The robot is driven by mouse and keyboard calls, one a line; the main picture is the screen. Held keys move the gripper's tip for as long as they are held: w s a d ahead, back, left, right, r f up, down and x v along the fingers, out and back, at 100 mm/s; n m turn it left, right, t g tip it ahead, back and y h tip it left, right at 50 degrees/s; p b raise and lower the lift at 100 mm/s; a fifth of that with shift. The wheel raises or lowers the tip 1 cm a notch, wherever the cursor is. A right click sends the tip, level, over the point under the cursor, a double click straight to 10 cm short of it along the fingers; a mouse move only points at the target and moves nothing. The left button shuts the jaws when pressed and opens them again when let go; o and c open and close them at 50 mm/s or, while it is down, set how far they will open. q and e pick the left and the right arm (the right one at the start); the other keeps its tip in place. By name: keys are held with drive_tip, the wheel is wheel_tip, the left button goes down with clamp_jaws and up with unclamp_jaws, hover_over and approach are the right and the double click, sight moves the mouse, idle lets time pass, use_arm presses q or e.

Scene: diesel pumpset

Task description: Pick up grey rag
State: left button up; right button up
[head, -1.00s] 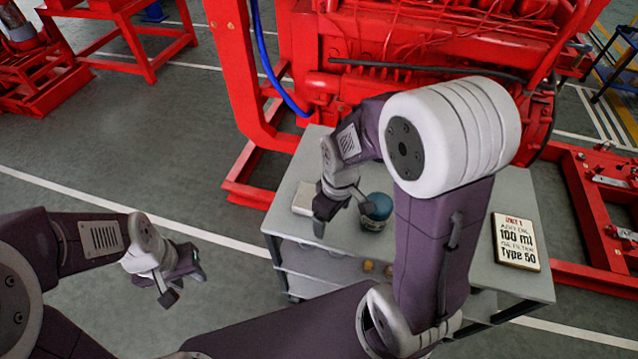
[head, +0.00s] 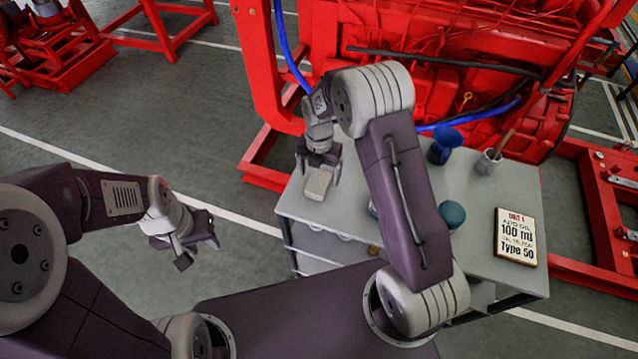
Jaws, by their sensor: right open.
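The grey rag (head: 318,184) is a small, pale, folded block lying at the left end of the grey cart top (head: 480,225). My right gripper (head: 319,170) is open, pointing down just above the rag's far end, with a finger on either side; I cannot tell whether it touches. My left gripper (head: 199,254) is open and empty, out over the floor left of the cart.
A teal-topped container (head: 452,215), a blue funnel-like item (head: 444,145), a cup with a stick (head: 488,160) and a sign (head: 516,237) stand on the cart. The red engine (head: 450,60) rises behind. My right forearm hides the cart's middle.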

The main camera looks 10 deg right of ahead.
sight(319, 181)
drive_tip(key=shift+w+f, duration=0.1)
drive_tip(key=shift+f, duration=0.1)
wheel_tip(319, 181, down, 4)
drive_tip(key=shift+f+p, duration=0.1)
drive_tip(key=shift+p, duration=0.4)
drive_tip(key=shift+w+f, duration=0.1)
drive_tip(key=shift+f, duration=0.25)
drive_tip(key=c, duration=1.4)
drive_tip(key=shift+c, duration=0.2)
wheel_tip(319, 181, up, 4)
drive_tip(key=shift+r+b, duration=0.1)
drive_tip(key=shift+b, duration=0.35)
drive_tip(key=w+d+r, duration=0.1)
drive_tip(key=d+r, duration=0.2)
drive_tip(key=d, duration=0.2)
drive_tip(key=w+d+r+b, duration=0.1)
drive_tip(key=d+r, duration=0.3)
drive_tip(key=d, duration=0.2)
drive_tip(key=shift+w+d, duration=0.2)
drive_tip(key=shift+w, duration=0.1)
